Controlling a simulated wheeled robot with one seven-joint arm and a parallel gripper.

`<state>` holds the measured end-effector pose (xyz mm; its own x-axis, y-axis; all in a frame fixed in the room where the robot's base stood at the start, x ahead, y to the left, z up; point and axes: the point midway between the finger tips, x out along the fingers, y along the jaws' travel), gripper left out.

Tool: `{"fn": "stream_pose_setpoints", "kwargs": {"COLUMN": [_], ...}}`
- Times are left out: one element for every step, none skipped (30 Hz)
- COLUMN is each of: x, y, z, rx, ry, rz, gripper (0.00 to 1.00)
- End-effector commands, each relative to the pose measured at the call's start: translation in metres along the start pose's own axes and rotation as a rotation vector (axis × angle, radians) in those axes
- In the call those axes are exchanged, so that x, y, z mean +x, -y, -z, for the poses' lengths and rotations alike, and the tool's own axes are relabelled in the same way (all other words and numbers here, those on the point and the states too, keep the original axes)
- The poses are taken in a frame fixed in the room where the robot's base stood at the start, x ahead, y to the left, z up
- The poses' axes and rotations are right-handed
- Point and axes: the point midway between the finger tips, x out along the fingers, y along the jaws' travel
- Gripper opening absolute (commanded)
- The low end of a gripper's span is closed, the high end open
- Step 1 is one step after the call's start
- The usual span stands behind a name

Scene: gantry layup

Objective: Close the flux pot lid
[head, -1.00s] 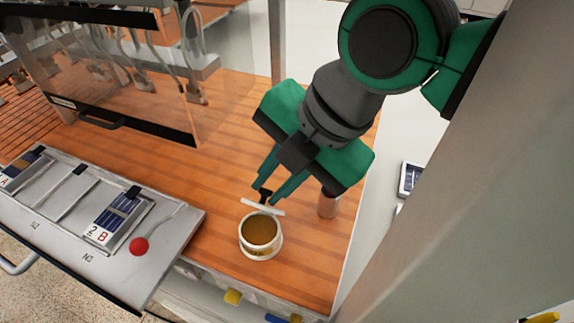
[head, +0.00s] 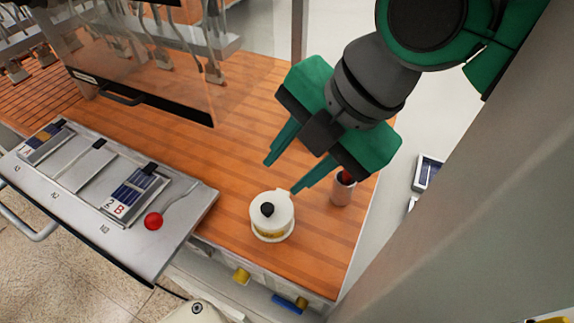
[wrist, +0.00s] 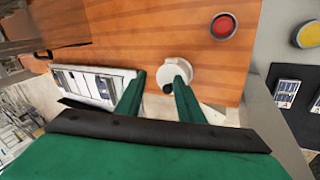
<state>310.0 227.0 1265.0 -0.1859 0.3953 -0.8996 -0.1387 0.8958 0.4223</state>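The flux pot (head: 273,232) is a small round white pot on the orange table. Its white lid (head: 280,208), with a black knob, lies flat over the mouth and hides the inside. In the wrist view the flux pot lid (wrist: 177,70) shows beyond the fingers, with the knob partly beside the right finger. My gripper (head: 281,177) is open, its two green fingers spread wide with nothing between them. It hangs above and behind the pot, apart from the knob; one fingertip appears close to the lid's rear edge, and contact cannot be told.
A grey tray (head: 75,218) with panels and a red knob (head: 153,221) is at left. A clear guard (head: 150,60) stands behind. Table around the pot is mostly clear.

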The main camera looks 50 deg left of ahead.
Motion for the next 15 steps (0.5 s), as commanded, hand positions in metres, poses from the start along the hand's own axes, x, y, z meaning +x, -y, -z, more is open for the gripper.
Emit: {"fn": "stream_pose_setpoints", "kwargs": {"x": [-0.008, -0.013, -0.019, -0.024, -0.029, -0.035, -0.040, -0.044, -0.049, -0.052, -0.054, -0.057, -0.059, -0.061, -0.062], "y": [0.000, 0.000, 0.000, 0.000, 0.000, 0.000, 0.001, 0.001, 0.000, 0.001, 0.001, 0.001, 0.001, 0.001, 0.001], "z": [-0.001, -0.001, -0.001, -0.001, -0.001, 0.000, 0.000, -0.001, -0.001, 0.000, 0.000, 0.000, 0.000, 0.000, 0.000], "rx": [0.002, 0.002, 0.003, 0.003, 0.002, 0.002, 0.002, 0.003, 0.003, 0.002, 0.002, 0.001, 0.001, 0.001, 0.001], "ry": [0.003, 0.004, 0.003, 0.003, 0.004, 0.002, 0.002, 0.003, 0.002, 0.002, 0.001, 0.000, 0.000, 0.000, 0.000], "rz": [-0.001, -0.002, -0.002, 0.000, -0.001, -0.001, 0.001, 0.001, 0.000, 0.001, 0.002, 0.002, 0.002, 0.002, 0.002], "gripper": [0.34, 0.34, 0.34, 0.34, 0.34, 0.34, 0.34, 0.34, 0.34, 0.34, 0.34, 0.34, 0.34, 0.34, 0.34]}}
